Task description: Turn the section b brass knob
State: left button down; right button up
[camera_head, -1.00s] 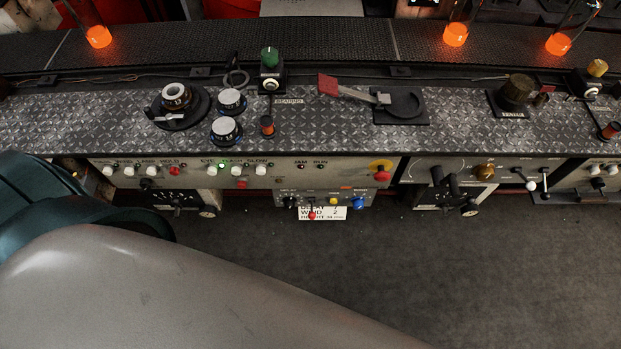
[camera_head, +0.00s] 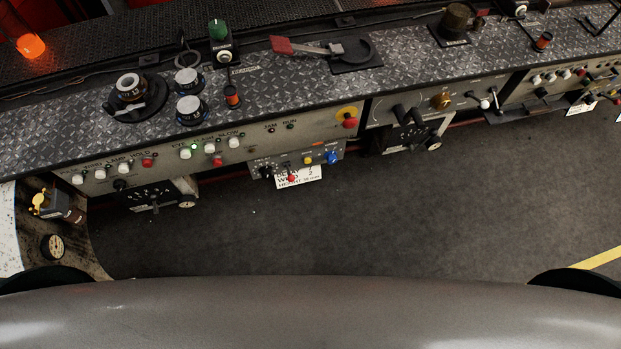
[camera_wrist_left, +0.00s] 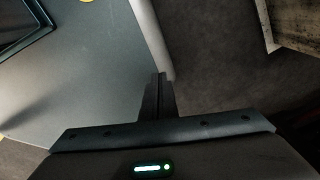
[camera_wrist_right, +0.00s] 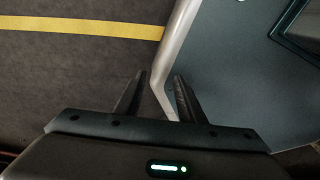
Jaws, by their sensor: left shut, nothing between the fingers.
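A small round brass knob (camera_head: 441,101) sits on the front panel of the right-hand console section in the head view. It is right of two black handles (camera_head: 408,112) and left of a white-tipped lever. Section lettering is too small to read, so I cannot tell which section is b. Neither gripper shows in the head view, and neither is near the knob. My left gripper (camera_wrist_left: 160,77) is shut and empty in its wrist view. My right gripper (camera_wrist_right: 161,78) is open and empty in its wrist view, its fingers apart.
The console's diamond-plate top (camera_head: 300,80) runs slanting across the head view. A red-tipped lever (camera_head: 300,47) lies on it. A gauge (camera_head: 52,246) and a yellow fitting (camera_head: 40,201) are at the left. The dark floor (camera_head: 380,220) before the console is clear, with a yellow line (camera_head: 597,258).

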aim_at(441, 102)
jog(key=l+u, duration=0.1)
jog(key=l, duration=0.65)
jog(key=l+u, duration=0.15)
jog(key=l, duration=0.65)
jog(key=l+u, duration=0.1)
jog(key=l, duration=0.65)
jog(key=l+u, duration=0.1)
jog(key=l, duration=0.7)
jog(key=k+l+u, duration=0.1)
jog(key=l, duration=0.65)
